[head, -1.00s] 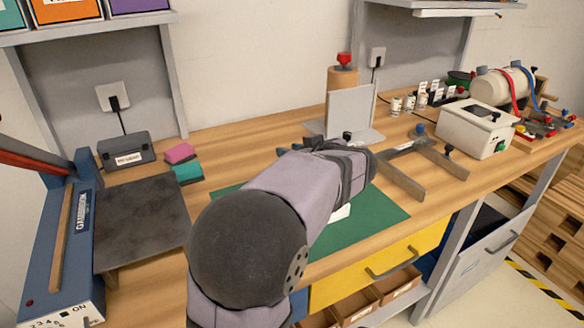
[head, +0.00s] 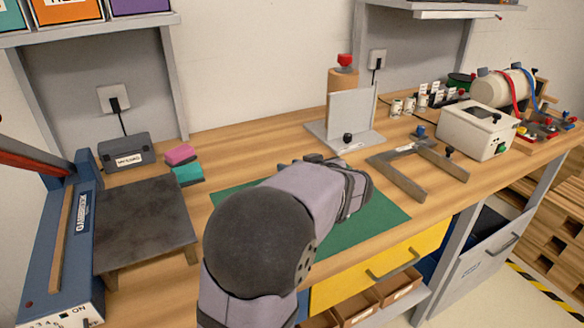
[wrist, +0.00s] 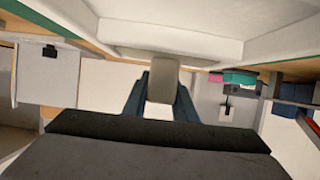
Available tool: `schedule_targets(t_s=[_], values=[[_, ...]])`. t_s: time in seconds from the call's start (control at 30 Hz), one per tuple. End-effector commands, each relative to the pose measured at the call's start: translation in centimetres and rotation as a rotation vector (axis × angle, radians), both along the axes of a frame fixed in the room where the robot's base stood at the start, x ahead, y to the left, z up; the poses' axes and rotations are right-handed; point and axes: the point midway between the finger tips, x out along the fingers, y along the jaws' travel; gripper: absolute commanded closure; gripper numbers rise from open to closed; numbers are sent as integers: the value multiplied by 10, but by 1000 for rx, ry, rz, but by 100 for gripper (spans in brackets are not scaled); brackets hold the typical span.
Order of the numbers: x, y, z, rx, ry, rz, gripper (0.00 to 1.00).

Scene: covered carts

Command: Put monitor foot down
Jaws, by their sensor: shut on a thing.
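In the wrist view, which is upside down, my gripper (wrist: 161,98) has blue fingers on both sides of a pale grey-beige upright block. I take it as the neck of the monitor foot (wrist: 164,76). The gripper is shut on it. The foot's broad pale plate (wrist: 180,25) spans the top of that view, meeting the neck. In the head view my own arm hides the gripper and the foot, over the green mat (head: 376,215). I cannot tell whether the plate touches the mat.
Behind the arm stands a grey angle plate (head: 351,108) with a black knob. A grey U-shaped frame (head: 405,180) lies to the right of the mat. A dark-topped stand (head: 145,220) and pink and teal blocks (head: 187,174) are on the left. Bare wood lies between them.

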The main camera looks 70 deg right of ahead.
Motion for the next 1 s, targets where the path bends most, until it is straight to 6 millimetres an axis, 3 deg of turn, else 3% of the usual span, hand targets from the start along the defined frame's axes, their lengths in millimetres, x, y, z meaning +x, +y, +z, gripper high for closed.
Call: schedule_targets(t_s=[0.37, 0.4, 0.47, 0.5, 1.0], values=[[0, 0, -5, -2, -1, 0, 100], [0, 0, -6, -1, -1, 0, 73], [0, 0, -5, -1, -1, 0, 59], [0, 0, -5, -1, -1, 0, 56], [0, 0, 2, 1, 0, 1, 56]])
